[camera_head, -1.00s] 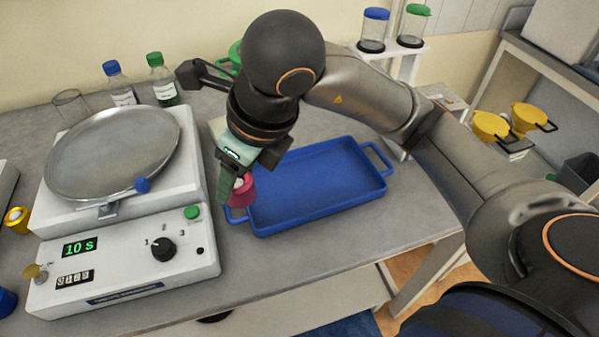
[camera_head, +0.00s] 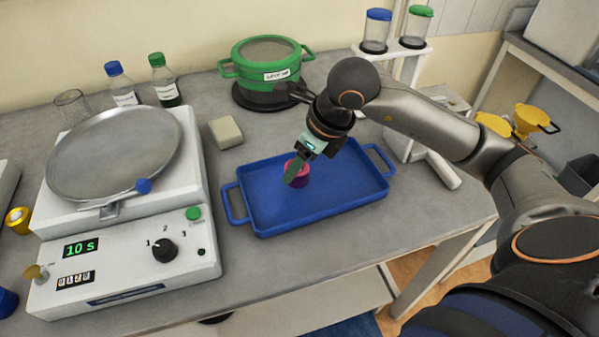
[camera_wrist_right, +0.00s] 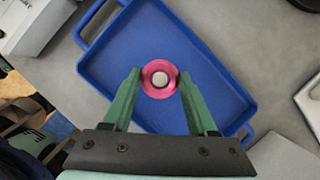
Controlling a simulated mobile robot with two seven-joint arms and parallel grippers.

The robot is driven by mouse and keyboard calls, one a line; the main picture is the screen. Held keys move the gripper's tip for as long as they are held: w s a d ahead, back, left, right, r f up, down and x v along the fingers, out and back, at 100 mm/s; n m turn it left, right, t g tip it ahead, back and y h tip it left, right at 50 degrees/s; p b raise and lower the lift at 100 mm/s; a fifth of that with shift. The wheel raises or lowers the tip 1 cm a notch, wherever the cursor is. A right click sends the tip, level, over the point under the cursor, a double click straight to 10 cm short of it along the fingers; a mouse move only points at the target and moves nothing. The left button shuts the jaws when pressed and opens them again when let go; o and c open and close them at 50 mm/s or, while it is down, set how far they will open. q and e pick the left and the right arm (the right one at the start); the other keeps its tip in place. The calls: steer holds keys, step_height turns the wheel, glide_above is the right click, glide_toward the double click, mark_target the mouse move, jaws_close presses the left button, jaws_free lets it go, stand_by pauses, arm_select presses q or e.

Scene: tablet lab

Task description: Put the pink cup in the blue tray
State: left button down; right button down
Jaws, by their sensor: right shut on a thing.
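The pink cup (camera_head: 297,180) is over the middle of the blue tray (camera_head: 352,203) in the head view. My right gripper (camera_head: 294,172) is shut on it. In the right wrist view, the cup (camera_wrist_right: 151,90) sits between the two green fingertips of the right gripper (camera_wrist_right: 159,84), with a pale round thing inside it. The tray (camera_wrist_right: 112,60) lies below it in that view. I cannot tell whether the cup's base touches the tray floor. My left gripper is not in view.
A white machine with a round metal pan (camera_head: 115,155) stands left of the tray. A green pot (camera_head: 266,62) stands behind it, and a pale block (camera_head: 225,132) lies at its back left. Bottles (camera_head: 164,82) stand at the back. Bare table lies in front of the tray.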

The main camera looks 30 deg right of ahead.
mark_target(303, 169)
steer(key=shift+f, duration=1.6)
steer(key=shift+f, duration=0.15)
steer(key=shift+c, duration=1)
jaws_free()
steer(key=shift+s+d+r, duration=0.1)
steer(key=shift+d+r, duration=0.05)
steer(key=shift+r, duration=0.4)
steer(key=v, duration=1.1)
steer(key=shift+p, duration=0.4)
steer(key=shift+s, duration=0.1)
